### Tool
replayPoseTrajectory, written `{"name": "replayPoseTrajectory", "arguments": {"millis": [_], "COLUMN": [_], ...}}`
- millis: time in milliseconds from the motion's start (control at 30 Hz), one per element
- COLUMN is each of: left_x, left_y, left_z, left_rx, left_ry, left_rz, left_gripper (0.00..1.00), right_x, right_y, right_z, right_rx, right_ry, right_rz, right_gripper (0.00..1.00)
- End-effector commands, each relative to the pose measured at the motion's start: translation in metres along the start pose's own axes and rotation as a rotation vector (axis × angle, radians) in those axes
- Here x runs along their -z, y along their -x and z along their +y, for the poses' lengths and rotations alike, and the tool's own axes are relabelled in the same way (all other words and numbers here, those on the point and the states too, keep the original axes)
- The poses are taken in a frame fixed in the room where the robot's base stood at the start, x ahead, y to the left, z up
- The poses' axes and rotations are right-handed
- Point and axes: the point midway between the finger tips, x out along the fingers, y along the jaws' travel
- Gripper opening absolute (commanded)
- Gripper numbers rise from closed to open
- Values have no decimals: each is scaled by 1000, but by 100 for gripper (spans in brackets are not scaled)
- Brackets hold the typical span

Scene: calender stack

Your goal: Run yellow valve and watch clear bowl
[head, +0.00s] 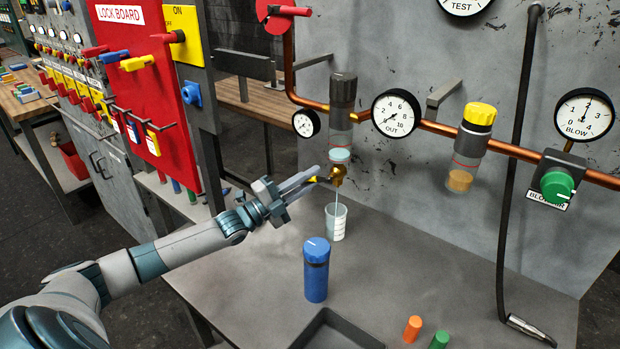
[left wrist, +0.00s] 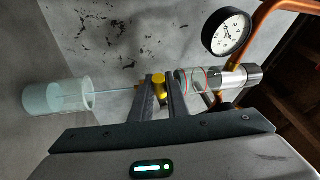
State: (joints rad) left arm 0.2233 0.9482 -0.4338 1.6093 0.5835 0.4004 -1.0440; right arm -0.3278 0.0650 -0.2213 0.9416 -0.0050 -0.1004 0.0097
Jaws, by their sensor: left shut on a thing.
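My left gripper (head: 314,180) is shut on the yellow valve (head: 321,180) below a clear bowl (head: 340,128). In the left wrist view the two fingers close around the yellow valve (left wrist: 159,87). The clear bowl also shows there (left wrist: 196,80), with red lines and pale liquid low in it. A thin stream runs from the brass outlet (head: 338,175) down into a clear cup (head: 336,222) on the bench. The cup also shows in the left wrist view (left wrist: 58,97), with some liquid in it. My right gripper is not in view.
A blue canister (head: 316,270) stands on the bench (head: 430,270) before the cup. A dark tray (head: 340,330), an orange piece (head: 412,329) and a green piece (head: 439,340) are near the front. A black hose (head: 506,200) hangs at right. The red lock board (head: 150,90) stands left.

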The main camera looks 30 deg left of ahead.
Motion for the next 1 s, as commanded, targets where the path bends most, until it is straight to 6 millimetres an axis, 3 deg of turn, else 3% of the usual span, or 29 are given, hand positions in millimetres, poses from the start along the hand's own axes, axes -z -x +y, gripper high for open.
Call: {"name": "replayPoseTrajectory", "arguments": {"millis": [267, 967, 1000], "left_x": [2, 3, 3], "left_y": [1, 1, 1], "left_z": [10, 13, 13], "left_rx": [75, 119, 119], "left_ry": [176, 279, 279], "left_rz": [-38, -59, -59], "left_gripper": [0, 0, 21], "right_x": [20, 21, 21], "right_y": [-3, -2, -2], "right_z": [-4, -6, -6], "right_rx": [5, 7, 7], "right_ry": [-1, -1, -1], "right_rz": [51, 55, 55], "right_gripper": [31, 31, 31]}}
